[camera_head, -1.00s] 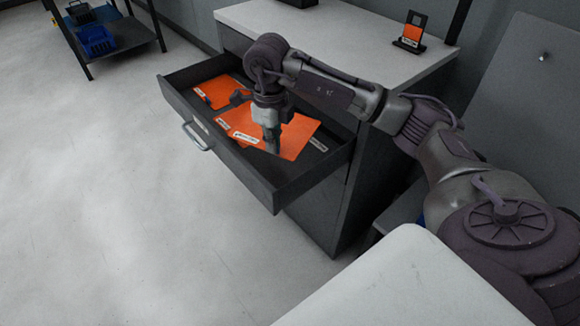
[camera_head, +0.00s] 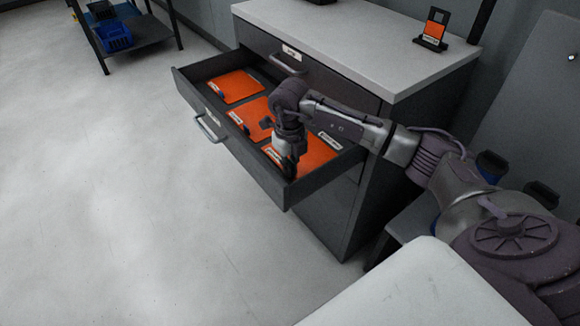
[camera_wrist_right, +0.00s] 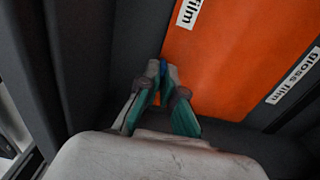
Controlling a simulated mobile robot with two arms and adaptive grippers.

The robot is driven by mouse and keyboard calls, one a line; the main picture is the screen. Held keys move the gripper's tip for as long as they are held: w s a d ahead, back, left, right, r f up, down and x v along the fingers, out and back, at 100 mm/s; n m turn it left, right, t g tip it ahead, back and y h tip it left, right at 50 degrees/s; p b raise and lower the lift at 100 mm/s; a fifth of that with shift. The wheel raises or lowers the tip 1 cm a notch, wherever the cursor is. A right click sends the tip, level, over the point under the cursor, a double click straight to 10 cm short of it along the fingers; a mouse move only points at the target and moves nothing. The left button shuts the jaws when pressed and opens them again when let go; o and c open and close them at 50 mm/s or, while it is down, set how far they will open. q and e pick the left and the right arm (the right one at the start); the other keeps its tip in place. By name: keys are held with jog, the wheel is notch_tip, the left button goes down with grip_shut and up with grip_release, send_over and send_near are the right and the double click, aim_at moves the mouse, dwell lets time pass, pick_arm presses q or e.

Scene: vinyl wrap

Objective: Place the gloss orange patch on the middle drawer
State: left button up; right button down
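The middle drawer (camera_head: 232,148) stands open below a closed top drawer. Inside it, three orange patches lie side by side. The gloss orange patch (camera_head: 318,155) is at the right end, beside a white label on the drawer floor. It also fills much of the right wrist view (camera_wrist_right: 235,50). My right gripper (camera_head: 289,170) points down at this patch's near-left edge. In the wrist view its fingertips (camera_wrist_right: 166,68) are closed together on a small blue tab at the patch's edge. I cannot tell whether the patch touches the drawer floor. My left gripper is not in view.
Two other orange patches, left (camera_head: 234,86) and middle (camera_head: 249,113), lie in the drawer. The drawer's front wall is close to my gripper. The cabinet top (camera_head: 350,38) carries a small stand (camera_head: 433,30) with an orange sample. Floor (camera_head: 110,200) at left is clear.

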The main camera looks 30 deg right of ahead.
jog(key=shift+f, duration=0.1)
jog(key=c, duration=1.8)
grip_release()
jog(key=o, duration=0.5)
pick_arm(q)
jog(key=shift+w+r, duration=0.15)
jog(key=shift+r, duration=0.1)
